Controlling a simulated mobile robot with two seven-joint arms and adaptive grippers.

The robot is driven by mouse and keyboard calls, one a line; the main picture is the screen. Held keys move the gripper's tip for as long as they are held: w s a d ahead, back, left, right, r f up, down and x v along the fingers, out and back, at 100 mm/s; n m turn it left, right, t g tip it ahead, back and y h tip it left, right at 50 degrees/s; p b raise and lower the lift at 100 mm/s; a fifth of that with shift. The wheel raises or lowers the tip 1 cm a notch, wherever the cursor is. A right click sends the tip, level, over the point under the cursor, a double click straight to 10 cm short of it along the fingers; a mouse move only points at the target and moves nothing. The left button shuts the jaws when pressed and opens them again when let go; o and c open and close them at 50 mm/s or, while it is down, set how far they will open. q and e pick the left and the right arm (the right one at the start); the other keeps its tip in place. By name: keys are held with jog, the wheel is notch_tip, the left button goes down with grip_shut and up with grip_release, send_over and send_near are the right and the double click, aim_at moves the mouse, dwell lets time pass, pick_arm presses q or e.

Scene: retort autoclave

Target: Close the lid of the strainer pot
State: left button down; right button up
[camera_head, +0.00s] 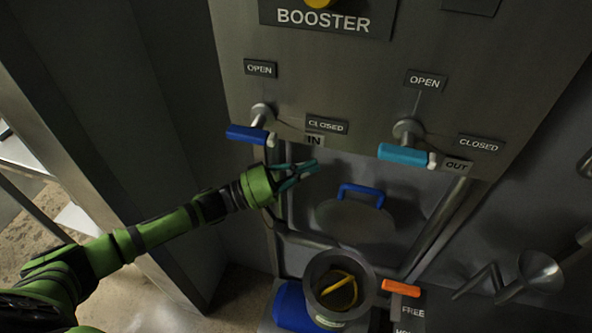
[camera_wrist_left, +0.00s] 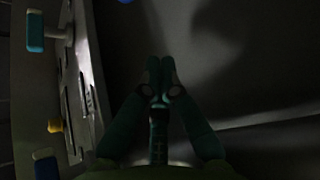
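The strainer pot (camera_head: 314,274) is a grey round pot at the bottom centre of the head view, open at the top, with a yellow piece inside. Its lid (camera_head: 345,222) appears to be the round grey plate with a blue handle (camera_head: 362,190), standing raised behind the pot. My left gripper (camera_head: 314,167) is above and left of the lid, just under the IN valve, apart from the lid and pot. Its teal fingertips meet in the left wrist view (camera_wrist_left: 160,66), with nothing seen between them. My right gripper is out of view.
A panel (camera_head: 330,75) above carries a dark blue IN valve handle (camera_head: 247,134) close to my left gripper and a light blue OUT handle (camera_head: 403,154). Pipes flank the lid. An orange handle (camera_head: 401,288) is right of the pot, and a blue object (camera_head: 291,308) left of it.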

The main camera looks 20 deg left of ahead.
pick_arm(q)
jog(key=x, duration=0.5)
jog(key=shift+w+d+r, duration=0.1)
jog(key=shift+w+d, duration=0.1)
jog(key=s, duration=0.1)
jog(key=s+f, duration=0.1)
jog(key=s+d+p, duration=0.1)
jog(key=shift+s+f, duration=0.2)
jog(key=shift+f, duration=0.2)
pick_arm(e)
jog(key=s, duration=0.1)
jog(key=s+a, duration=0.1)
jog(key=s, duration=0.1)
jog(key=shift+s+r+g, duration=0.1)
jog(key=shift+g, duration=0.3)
pick_arm(q)
jog(key=shift+s, duration=0.1)
